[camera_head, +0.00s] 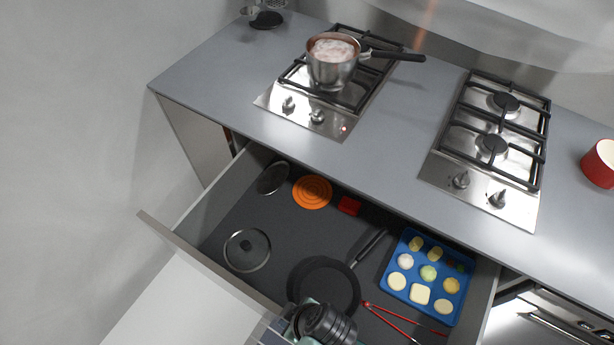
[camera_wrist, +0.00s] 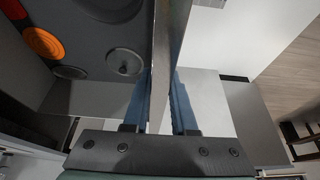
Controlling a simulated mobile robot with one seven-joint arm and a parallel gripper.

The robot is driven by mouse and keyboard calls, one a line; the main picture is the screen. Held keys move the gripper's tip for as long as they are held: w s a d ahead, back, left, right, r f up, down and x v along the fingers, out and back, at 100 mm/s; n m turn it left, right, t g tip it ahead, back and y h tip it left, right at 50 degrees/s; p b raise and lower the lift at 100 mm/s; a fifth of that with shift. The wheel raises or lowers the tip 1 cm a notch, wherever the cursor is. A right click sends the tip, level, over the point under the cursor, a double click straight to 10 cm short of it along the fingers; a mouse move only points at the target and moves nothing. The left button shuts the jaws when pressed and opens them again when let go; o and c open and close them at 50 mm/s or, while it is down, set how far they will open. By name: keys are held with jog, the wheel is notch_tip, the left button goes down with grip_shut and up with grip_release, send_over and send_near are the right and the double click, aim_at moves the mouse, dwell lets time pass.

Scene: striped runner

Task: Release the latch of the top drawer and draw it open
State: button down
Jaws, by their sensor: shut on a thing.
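The top drawer (camera_head: 220,232) under the counter is drawn well out, and its inside shows in the head view. My gripper (camera_head: 278,328) is at the drawer's front panel near the bottom edge of the head view, partly hidden by my own wrist. In the wrist view, my gripper's blue fingers (camera_wrist: 162,75) stand on either side of the drawer's front panel (camera_wrist: 172,35) and are shut on its edge. No latch can be made out in either view.
The drawer holds a dark pan (camera_head: 325,284), a lid (camera_head: 246,250), an orange trivet (camera_head: 312,192), red tongs (camera_head: 388,320) and a blue muffin tray (camera_head: 412,297). A saucepan (camera_head: 333,72) stands on the left hob, and a red pot (camera_head: 600,165) stands at right.

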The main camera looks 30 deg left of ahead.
jog(key=shift+s+p, duration=0.8)
jog(key=shift+s, duration=2)
jog(key=c, duration=0.7)
grip_release()
jog(key=v, duration=1.3)
jog(key=shift+f, duration=0.1)
